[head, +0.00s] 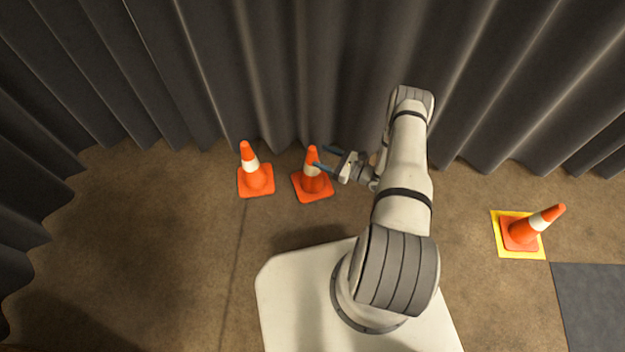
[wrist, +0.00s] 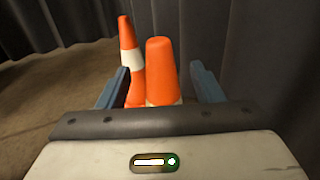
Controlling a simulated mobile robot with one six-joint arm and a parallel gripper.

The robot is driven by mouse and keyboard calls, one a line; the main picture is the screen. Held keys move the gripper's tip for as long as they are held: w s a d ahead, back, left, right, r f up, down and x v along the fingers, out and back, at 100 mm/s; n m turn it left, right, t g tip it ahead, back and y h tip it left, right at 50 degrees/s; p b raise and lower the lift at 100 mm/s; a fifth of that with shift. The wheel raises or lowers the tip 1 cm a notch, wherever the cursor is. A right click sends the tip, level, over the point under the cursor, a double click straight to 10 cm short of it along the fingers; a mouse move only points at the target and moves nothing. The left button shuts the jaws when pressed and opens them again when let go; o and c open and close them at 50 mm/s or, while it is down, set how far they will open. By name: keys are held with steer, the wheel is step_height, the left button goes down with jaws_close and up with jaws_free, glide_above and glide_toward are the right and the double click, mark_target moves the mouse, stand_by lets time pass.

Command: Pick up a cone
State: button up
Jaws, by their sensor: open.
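Two orange cones with white bands stand upright on the brown floor near the curtain: a left cone (head: 256,178) and a middle cone (head: 313,185). A third cone (head: 527,231) stands on a yellow square at the right. My gripper (head: 323,158) is open beside the upper part of the middle cone, at its right. In the wrist view the middle cone (wrist: 161,70) rises between my two open fingers (wrist: 158,88), and the left cone (wrist: 129,50) shows behind it. Whether a finger touches the cone cannot be told. The middle cone's lower part is hidden by my gripper body in the wrist view.
A dark pleated curtain (head: 290,70) runs along the back and left, close behind the cones. The yellow square (head: 505,248) lies beside a dark grey mat (head: 592,300) at the right. The brown floor (head: 150,240) at the left is clear.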

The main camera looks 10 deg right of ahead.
mark_target(310, 153)
steer(key=x, duration=0.2)
steer(key=b+x, duration=0.1)
steer(key=x, duration=0.1)
steer(key=b+x, duration=0.1)
steer(key=shift+w+a+f, duration=0.25)
steer(key=shift+a+f, duration=0.1)
steer(key=shift+w+a+r, duration=0.1)
steer(key=shift+w+a, duration=0.25)
steer(key=shift+c, duration=0.6)
jaws_close()
